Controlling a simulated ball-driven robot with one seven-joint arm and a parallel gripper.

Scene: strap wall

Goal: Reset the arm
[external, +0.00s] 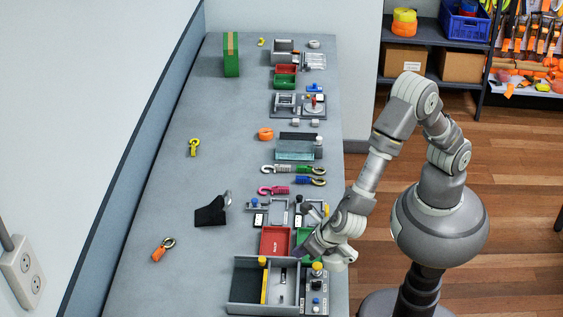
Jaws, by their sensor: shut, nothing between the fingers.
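My gripper (310,249) is at the lower middle of the external view, low over the near right part of the workbench (170,220). It is shut and empty. It hangs over the green bin (302,236), beside the red bin (275,241), and hides part of the green one. My arm bends up from the base, over a high elbow, and down to the bench's right edge. I cannot tell whether the fingertips touch the bin.
A grey divided tray (240,284) stands just in front of the bins. Carabiners, such as the pink one (272,190), and small fixtures line the bench's right side. A green block (231,54) stands at the far end. The bench's left middle is mostly clear.

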